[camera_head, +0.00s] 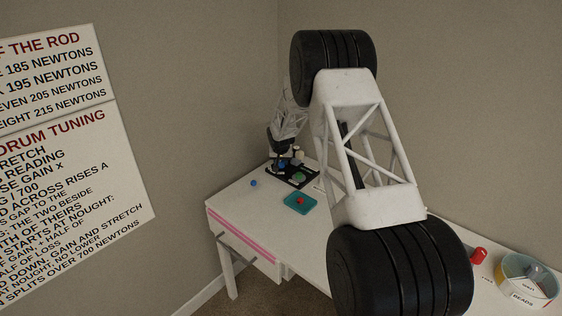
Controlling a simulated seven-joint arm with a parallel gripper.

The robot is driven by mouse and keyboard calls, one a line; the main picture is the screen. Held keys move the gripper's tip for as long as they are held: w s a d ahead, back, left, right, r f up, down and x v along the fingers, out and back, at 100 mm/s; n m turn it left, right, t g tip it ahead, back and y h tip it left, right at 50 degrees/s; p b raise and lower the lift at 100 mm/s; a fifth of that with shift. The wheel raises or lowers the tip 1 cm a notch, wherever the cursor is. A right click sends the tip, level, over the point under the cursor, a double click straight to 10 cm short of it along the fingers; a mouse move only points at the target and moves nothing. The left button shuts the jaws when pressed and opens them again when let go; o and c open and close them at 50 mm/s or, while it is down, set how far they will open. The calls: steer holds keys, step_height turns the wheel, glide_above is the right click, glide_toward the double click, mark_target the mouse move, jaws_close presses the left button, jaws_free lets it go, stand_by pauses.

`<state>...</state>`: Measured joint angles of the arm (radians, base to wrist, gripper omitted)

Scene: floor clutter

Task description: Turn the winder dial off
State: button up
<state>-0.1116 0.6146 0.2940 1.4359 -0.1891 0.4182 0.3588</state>
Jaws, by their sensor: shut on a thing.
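My gripper (280,160) is small and far off, at the back of the white table, reaching down over a black-based device (292,181). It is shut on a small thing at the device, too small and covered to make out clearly. A bluish part shows at the fingertips. A pale knob-like piece stands just right of the gripper, and a green round part (299,177) sits at the device's front. I cannot tell which part is the winder dial or how it is turned.
A blue ball (253,183) lies left of the device. A red object (478,256) and a divided round bowl (526,283) are at the right. My arm hides the table's middle. Lettered boards (70,200) hang left.

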steer(key=shift+n+y, duration=0.5)
steer(key=shift+n, duration=1.1)
steer(key=o, duration=0.9)
steer(key=shift+o, duration=0.2)
steer(key=shift+r, duration=0.15)
steer(key=v, duration=0.7)
steer(key=shift+r, duration=0.3)
steer(key=shift+s+r, duration=0.1)
steer(key=shift+s, duration=0.1)
